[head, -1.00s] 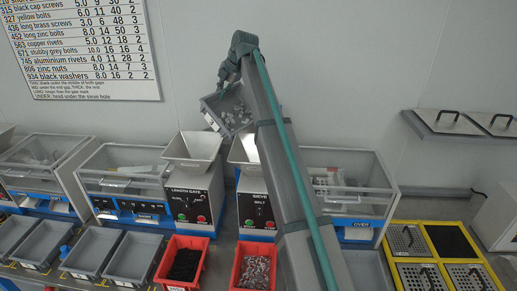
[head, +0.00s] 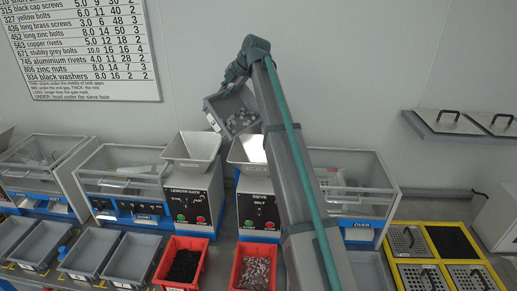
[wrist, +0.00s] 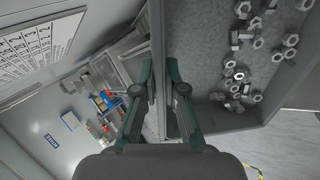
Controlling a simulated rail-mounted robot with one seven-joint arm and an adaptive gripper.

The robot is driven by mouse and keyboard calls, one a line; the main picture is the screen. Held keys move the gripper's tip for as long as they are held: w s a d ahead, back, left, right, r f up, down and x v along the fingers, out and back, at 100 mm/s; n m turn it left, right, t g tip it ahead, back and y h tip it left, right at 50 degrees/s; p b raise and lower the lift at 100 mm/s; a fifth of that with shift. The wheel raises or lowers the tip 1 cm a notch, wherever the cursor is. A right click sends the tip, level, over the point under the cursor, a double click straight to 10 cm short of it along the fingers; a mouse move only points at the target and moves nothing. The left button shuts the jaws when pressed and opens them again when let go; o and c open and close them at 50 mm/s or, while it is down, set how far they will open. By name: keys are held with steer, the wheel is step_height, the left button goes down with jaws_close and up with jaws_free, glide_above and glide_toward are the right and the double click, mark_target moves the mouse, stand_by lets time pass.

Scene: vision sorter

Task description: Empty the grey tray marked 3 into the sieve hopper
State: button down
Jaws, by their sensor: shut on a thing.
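My gripper (head: 236,76) is shut on the wall of a grey tray (head: 222,106), which it holds in the air, tilted, above the hoppers. The sieve hopper (head: 247,150) is a pale funnel on the black sieve machine (head: 258,208), below and slightly right of the tray. My arm covers its right side.
The length gate hopper (head: 192,148) stands close left of the sieve. Red bins of black parts (head: 163,275) and metal parts (head: 236,279) stand in front. Clear-lidded boxes (head: 125,165) flank the machines. Several grey trays (head: 88,253) stand at left.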

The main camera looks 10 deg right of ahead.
steer(key=shift+s+d+r+t+y, duration=0.3)
steer(key=shift+s+r, duration=0.1)
steer(key=shift+r, duration=0.1)
steer(key=shift+s+d+r+t, duration=0.2)
steer(key=shift+d+r+t, duration=0.05)
steer(key=shift+r+t, duration=0.05)
steer(key=shift+s+d+f+t+y+b, duration=0.1)
steer(key=shift+s+d+t+y+b, duration=0.5)
steer(key=shift+s+d+y+b, duration=0.25)
stand_by(0.5)
steer(key=shift+s, duration=0.1)
steer(key=shift+s+d+r+t+y, duration=0.2)
steer(key=shift+d+r+t+y, duration=0.05)
steer(key=shift+r+t, duration=0.05)
steer(key=shift+s+d+r+t+y, duration=0.25)
steer(key=shift+s+d+t+y, duration=0.05)
steer(key=shift+s+d, duration=0.05)
steer(key=shift+t+y, duration=0.8)
steer(key=s+d+f+b, duration=0.2)
steer(key=s+d, duration=0.1)
steer(key=shift+s+f+b, duration=0.1)
steer(key=shift+f+b, duration=0.05)
steer(key=shift+b, duration=0.25)
stand_by(0.5)
